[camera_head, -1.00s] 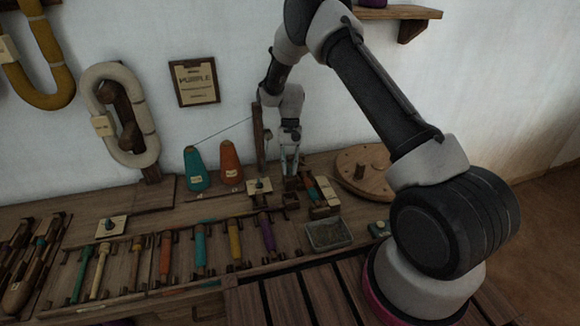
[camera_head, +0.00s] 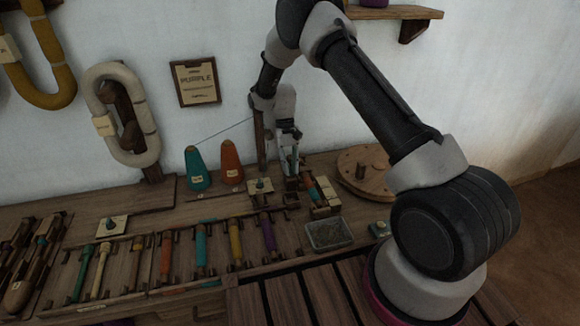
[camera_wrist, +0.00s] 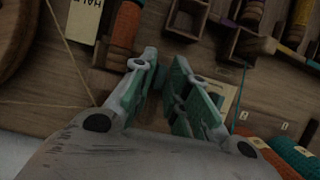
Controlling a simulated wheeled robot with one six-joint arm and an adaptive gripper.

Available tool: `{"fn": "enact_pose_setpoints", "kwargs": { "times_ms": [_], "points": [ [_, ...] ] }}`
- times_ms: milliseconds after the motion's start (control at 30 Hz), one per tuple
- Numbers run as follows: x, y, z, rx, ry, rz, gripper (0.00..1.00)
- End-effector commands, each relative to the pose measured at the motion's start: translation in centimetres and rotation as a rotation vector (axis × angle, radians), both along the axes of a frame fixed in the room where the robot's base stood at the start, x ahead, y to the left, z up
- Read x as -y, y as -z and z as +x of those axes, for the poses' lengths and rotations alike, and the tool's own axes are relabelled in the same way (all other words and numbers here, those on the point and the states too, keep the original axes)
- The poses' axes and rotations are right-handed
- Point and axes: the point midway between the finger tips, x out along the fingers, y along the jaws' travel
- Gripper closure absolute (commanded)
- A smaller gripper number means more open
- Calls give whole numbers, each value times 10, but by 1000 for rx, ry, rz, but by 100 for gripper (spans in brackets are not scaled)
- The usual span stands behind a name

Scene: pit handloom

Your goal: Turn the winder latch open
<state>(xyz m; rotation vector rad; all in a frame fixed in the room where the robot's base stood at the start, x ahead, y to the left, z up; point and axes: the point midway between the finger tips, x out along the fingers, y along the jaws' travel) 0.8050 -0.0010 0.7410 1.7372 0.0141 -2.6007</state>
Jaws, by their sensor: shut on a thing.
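My gripper (camera_head: 290,162) points down at the dark wooden winder (camera_head: 291,184) on the bench, right of the orange cone. In the wrist view my gripper (camera_wrist: 172,92) has its two green-padded fingers on either side of a small dark part, which I take to be the winder latch. The fingers are shut on it and hide most of it, so its angle cannot be told. A wound orange bobbin (camera_wrist: 126,26) lies close by, beside a pale label reading HALF (camera_wrist: 84,18).
A teal cone (camera_head: 196,170) and an orange cone (camera_head: 231,162) stand left of the winder. A thin post (camera_head: 261,140) with a thread rises beside my gripper. A round wooden disc (camera_head: 370,170) is at right, a shallow tray (camera_head: 328,235) in front. Several coloured bobbins lie in the front-left rack.

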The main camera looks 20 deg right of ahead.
Motion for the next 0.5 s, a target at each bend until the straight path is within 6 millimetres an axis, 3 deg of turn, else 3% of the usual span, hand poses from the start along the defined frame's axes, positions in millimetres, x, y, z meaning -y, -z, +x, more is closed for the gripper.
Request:
{"fn": "enact_pose_setpoints", "kwargs": {
  "times_ms": [100,133,200,500],
  "points": [
    [0,0,0,1,0,0,100],
    [0,0,0,1,0,1,80],
    [0,0,0,1,0,1,69],
    [0,-1,0,1,1,1,69]
  ]
}}
